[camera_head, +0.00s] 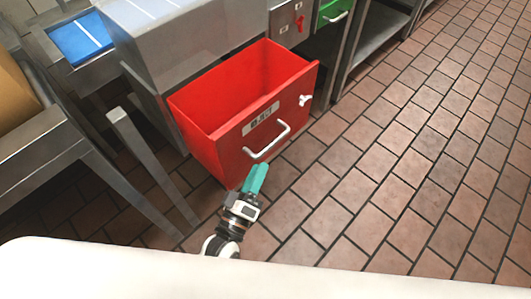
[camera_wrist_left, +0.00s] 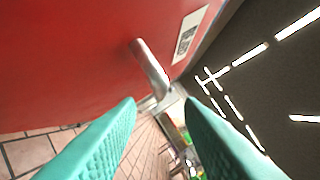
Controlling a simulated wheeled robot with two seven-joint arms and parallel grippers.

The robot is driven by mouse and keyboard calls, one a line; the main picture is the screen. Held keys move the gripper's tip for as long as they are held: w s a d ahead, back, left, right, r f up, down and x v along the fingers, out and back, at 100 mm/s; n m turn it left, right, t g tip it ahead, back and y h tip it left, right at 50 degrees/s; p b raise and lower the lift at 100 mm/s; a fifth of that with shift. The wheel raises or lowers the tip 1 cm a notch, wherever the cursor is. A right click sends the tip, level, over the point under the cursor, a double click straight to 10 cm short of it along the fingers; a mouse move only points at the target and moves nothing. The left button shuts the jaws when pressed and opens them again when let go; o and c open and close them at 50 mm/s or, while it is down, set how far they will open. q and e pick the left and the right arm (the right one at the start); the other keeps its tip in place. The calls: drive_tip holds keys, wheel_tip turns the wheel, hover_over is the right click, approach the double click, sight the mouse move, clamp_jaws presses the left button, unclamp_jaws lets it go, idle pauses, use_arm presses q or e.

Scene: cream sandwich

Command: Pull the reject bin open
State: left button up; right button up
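The red reject bin (camera_head: 228,141) stands pulled out from the steel machine as an open-topped drawer, with its empty inside showing. Its front has a white label (camera_head: 261,118) and a pale bar handle (camera_head: 283,136). My left gripper (camera_head: 258,168) is just in front of the bin's front, close to the handle's lower end. In the left wrist view its teal fingers (camera_wrist_left: 160,101) are apart, with the handle (camera_wrist_left: 150,66) beyond and partly between the tips. Nothing is visibly held, and contact with the handle cannot be told. My right gripper is not in view.
A white knob or latch (camera_head: 305,100) sits on the bin's front at right. A green bin (camera_head: 333,12) is at the top. A steel table leg (camera_head: 150,165) stands left of the red bin. Brick-tiled floor (camera_head: 400,170) is clear in front and to the right.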

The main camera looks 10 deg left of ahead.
use_arm(q)
drive_tip(key=v, duration=0.4)
idle(0.5)
